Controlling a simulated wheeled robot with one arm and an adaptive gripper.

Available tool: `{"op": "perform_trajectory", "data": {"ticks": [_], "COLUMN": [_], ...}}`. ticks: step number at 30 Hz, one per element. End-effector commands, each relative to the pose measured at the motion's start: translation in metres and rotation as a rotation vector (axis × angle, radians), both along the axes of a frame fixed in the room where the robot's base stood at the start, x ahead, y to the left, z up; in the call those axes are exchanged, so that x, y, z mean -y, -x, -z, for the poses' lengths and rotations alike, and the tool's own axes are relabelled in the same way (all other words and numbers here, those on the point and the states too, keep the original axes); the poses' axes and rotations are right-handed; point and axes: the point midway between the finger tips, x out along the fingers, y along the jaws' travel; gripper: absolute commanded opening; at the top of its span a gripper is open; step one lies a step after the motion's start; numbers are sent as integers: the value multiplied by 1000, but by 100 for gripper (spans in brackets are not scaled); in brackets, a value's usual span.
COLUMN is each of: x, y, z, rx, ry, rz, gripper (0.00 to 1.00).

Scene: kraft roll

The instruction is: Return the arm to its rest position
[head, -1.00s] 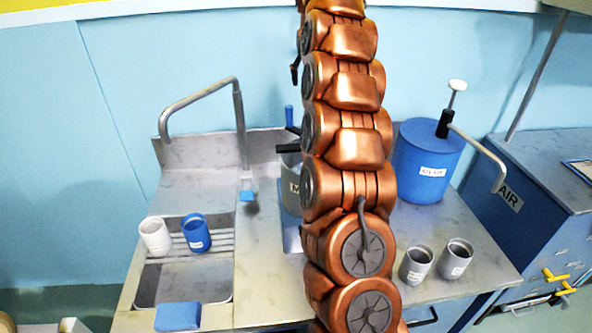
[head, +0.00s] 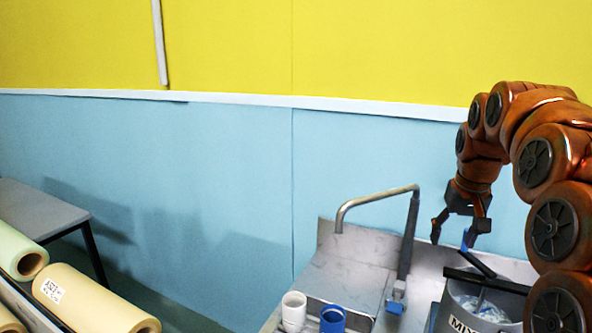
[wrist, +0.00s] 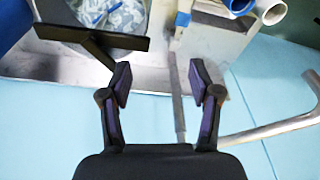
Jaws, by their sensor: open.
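My copper-coloured arm (head: 553,225) rises at the right of the head view and arches over, its end pointing down. My gripper (head: 453,236) hangs above and to the left of the grey mixing pot (head: 462,316). Its two dark fingers are spread with nothing between them, as the wrist view (wrist: 160,80) also shows.
A bent metal tap (head: 376,198) stands on the steel sink unit left of the gripper. A white cup (head: 293,309) and a blue cup (head: 332,318) stand at the sink. Paper rolls (head: 92,300) and a grey table (head: 35,208) are at the left. Open wall lies above the sink.

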Motion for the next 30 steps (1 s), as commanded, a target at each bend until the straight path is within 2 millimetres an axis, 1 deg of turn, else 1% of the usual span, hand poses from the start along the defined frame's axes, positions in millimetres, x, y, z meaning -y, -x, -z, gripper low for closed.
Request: {"op": "perform_trajectory", "data": {"ticks": [1,6,11,15,20,24,26,30], "x": [-12,-44,-70,-90,-109,-122,-126,-134], "y": [11,47,86,122,166,207,224,266], "z": [3,18,35,52,72,92,100,121], "rx": [-13,-55,-98,-137,-179,-219,-232,-271], "ry": [-3,-11,-15,-18,-18,-20,-19,-18], "rz": [-17,-66,-105,-135,-163,-182,-189,-201], "gripper": [62,62,62,62,62,62,62,62]}}
